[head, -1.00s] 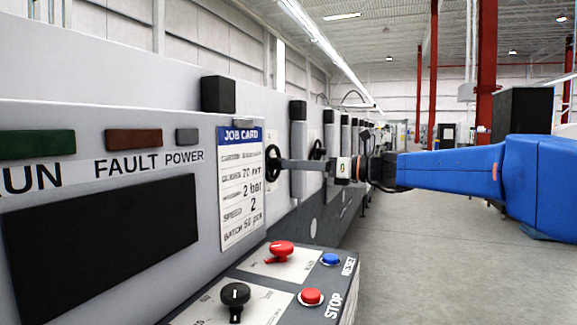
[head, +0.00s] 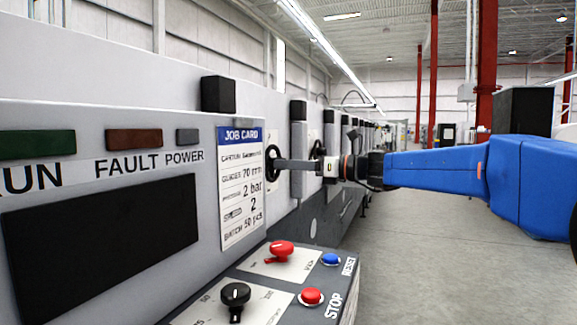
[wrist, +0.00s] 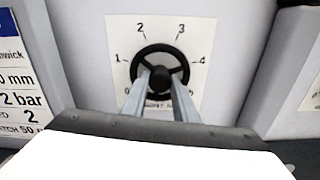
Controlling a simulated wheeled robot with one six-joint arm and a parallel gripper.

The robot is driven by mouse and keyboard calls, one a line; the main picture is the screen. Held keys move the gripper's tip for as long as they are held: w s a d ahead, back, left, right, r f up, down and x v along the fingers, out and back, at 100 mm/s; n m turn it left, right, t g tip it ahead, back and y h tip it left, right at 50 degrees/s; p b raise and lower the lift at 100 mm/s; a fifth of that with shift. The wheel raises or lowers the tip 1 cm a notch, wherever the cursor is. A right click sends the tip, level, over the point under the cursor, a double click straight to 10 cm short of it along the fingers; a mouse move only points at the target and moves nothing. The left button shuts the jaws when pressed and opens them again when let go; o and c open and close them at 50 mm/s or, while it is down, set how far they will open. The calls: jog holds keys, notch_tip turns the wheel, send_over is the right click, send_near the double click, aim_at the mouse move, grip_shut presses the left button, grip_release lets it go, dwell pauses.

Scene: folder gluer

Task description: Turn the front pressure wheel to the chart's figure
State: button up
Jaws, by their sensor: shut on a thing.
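The front pressure wheel (wrist: 148,51) is a black handwheel on a white dial plate (wrist: 121,30) in the wrist view. Figures 1 to 4 show around it, with a 5 partly visible at lower right. My gripper (wrist: 161,77) is shut on the wheel, its two grey fingers reaching the middle. No clear pointer mark shows on the wheel. In the head view the wheel (head: 270,160) is seen edge-on beside the job card, with my gripper (head: 282,164) reaching it from the right. The job card (head: 240,188) lists pressure 2 bar and speed 2.
A sloped control panel (head: 262,290) with red and black knobs, a blue button and a red STOP button lies below. A dark screen (head: 100,220) is at left. More black posts and another wheel line the machine farther back. Open floor lies at right.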

jog(key=shift+f+n, duration=0.15)
jog(key=shift+n, duration=14.65)
jog(key=o, duration=1.1)
jog(key=shift+c, duration=0.2)
